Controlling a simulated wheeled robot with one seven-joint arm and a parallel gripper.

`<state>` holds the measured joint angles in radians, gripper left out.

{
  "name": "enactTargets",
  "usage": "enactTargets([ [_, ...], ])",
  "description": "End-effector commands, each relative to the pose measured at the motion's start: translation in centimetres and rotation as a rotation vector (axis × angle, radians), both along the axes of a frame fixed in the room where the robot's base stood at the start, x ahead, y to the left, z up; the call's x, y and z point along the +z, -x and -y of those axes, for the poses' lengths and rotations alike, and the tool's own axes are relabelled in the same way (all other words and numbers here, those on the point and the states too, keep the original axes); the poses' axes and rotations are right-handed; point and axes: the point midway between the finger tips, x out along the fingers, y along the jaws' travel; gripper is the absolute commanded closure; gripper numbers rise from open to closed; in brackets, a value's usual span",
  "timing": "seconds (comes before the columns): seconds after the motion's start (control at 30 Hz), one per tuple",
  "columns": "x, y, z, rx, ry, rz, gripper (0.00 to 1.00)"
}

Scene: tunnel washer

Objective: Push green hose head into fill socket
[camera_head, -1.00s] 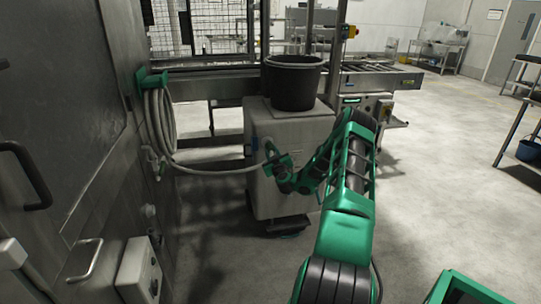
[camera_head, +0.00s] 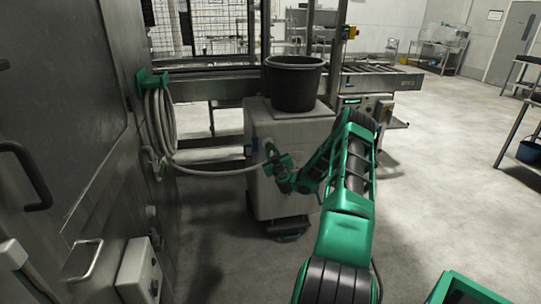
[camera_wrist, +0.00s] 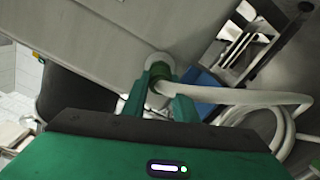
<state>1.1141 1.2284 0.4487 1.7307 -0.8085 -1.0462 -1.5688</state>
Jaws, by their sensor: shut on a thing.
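The green hose head (camera_wrist: 163,72) is between my gripper's fingers in the wrist view. A pale hose (camera_wrist: 235,96) runs from it to the right. My gripper (camera_wrist: 161,88) is shut on the hose head. A pale round fitting, seemingly the fill socket (camera_wrist: 156,60), sits on the grey cabinet wall just beyond the head. The head overlaps it; I cannot tell how deep it is in. In the head view my gripper (camera_head: 272,156) is at the left side of the grey cabinet (camera_head: 296,190), and the hose (camera_head: 215,172) reaches it from the left. The socket is hidden there.
A black tub (camera_head: 293,85) stands on the cabinet. The hose hangs coiled on a green holder (camera_head: 152,80) on the metal wall at left. A roller conveyor (camera_head: 375,78) is behind. A blue part (camera_wrist: 200,92) is near the hose.

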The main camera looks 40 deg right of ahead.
Motion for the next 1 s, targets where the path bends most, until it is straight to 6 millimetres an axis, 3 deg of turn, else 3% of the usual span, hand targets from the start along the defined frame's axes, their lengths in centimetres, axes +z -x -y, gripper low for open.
enactTargets([
  [0.07,0.0,0.0,0.0,0.0,-0.001,0.001,1.0],
  [0.1,0.0,0.0,0.0,0.0,-0.001,0.001,0.67],
  [0.17,0.0,0.0,0.0,0.0,-0.001,0.001,0.53],
  [0.57,0.0,0.3,-0.3,0.002,0.0,-0.001,0.53],
  [1.0,-0.1,4.8,-3.1,0.002,-0.002,-0.003,0.53],
])
